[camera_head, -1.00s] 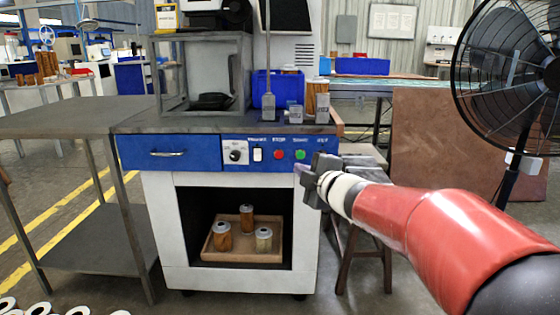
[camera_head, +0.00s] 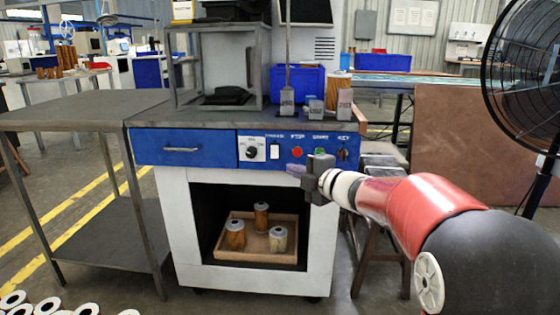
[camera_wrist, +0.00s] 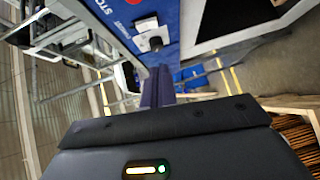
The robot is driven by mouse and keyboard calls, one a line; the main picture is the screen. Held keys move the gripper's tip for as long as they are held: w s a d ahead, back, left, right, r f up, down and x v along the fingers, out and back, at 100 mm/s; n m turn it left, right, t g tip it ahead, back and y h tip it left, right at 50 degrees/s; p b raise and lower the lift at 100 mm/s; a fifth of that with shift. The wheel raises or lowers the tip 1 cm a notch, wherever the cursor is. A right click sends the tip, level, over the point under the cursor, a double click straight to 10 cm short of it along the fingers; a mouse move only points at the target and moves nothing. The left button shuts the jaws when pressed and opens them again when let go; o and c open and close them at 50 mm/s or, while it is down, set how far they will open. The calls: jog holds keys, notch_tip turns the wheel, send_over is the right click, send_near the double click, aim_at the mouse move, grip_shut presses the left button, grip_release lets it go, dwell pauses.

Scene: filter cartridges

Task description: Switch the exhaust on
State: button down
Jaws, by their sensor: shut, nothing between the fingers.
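The control panel (camera_head: 262,161) is a blue strip on the bench front. It carries a dial (camera_head: 251,150), a white rocker switch (camera_head: 275,152), a red button (camera_head: 297,152), a green button (camera_head: 319,152) and a key-like switch (camera_head: 343,154). The labels above are too small to read surely. My gripper (camera_head: 292,169) is shut and empty, pointing left just below the red button in the picture; contact cannot be told. In the wrist view, its shut purple fingers (camera_wrist: 158,75) point towards the blue panel, with a white plate bearing a dark part (camera_wrist: 150,38) ahead.
A blue drawer (camera_head: 183,148) is left of the panel. Below is an open bay with a wooden tray (camera_head: 230,249) of filter cartridges. Grey weights (camera_head: 316,110) and a blue bin (camera_head: 298,82) stand on top. A stool (camera_head: 372,235) and a fan (camera_head: 520,75) are at right.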

aim_at(271, 157)
jog(key=x, duration=0.3)
jog(key=w+d+x, duration=0.1)
jog(key=x, duration=0.5)
jog(key=shift+w+d+f+p, duration=0.1)
jog(key=shift+w+d+p, duration=0.1)
jog(key=shift+d+p, duration=0.1)
jog(key=shift+w, duration=0.5)
jog(key=shift+f, duration=0.2)
jog(key=shift+w+f+b, duration=0.15)
jog(key=shift+f+b, duration=0.05)
jog(key=shift+b, duration=0.55)
jog(key=shift+r, duration=0.25)
